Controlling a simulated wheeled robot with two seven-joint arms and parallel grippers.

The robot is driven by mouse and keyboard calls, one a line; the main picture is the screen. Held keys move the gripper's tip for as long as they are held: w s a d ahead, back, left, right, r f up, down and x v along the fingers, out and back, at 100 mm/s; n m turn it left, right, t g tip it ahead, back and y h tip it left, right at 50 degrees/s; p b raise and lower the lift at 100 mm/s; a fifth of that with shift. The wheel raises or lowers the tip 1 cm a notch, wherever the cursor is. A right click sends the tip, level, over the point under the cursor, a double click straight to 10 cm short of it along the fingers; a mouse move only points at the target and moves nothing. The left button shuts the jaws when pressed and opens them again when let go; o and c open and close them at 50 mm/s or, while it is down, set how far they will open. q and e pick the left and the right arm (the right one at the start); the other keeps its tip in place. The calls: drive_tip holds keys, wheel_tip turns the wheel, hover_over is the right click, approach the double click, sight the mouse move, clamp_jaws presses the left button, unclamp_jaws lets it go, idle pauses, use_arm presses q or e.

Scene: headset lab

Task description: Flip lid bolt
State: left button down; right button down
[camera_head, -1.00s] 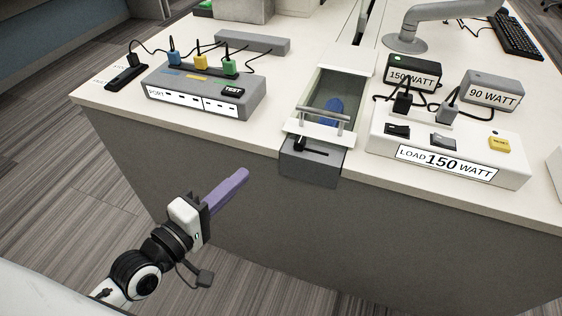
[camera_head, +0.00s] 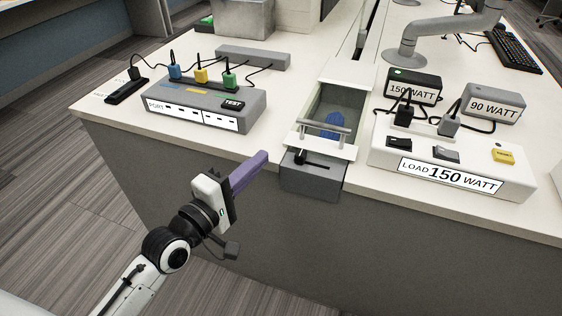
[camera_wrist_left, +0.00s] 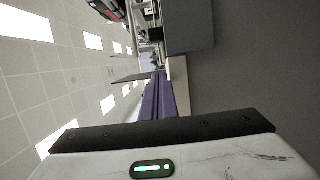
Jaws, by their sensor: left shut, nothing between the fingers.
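The lid bolt (camera_head: 303,157) is a small black knob with a thin dark rod on the grey front block (camera_head: 311,182) of a box at the desk's front edge. The box's lid (camera_head: 346,75) is pale, and a metal bar handle (camera_head: 324,129) stands at the front. A blue object (camera_head: 334,119) shows inside the box. My left gripper (camera_head: 264,157), with purple fingers, is shut and empty. It is left of the bolt and apart from it, in front of the desk edge. The purple fingers (camera_wrist_left: 158,95) also show in the left wrist view. My right gripper is not in view.
A grey port box (camera_head: 207,103) with coloured plugs stands on the left of the desk. A white load box (camera_head: 455,168) with switches and two adapters is on the right. A robot-like grey monitor arm (camera_head: 405,52) stands behind. The space before the desk front is clear.

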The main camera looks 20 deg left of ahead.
sight(281, 161)
use_arm(q)
drive_tip(key=w+d, duration=0.1)
drive_tip(key=d, duration=0.1)
drive_tip(key=w+d, duration=0.1)
drive_tip(key=shift+w+d, duration=0.15)
drive_tip(key=shift+d, duration=0.7)
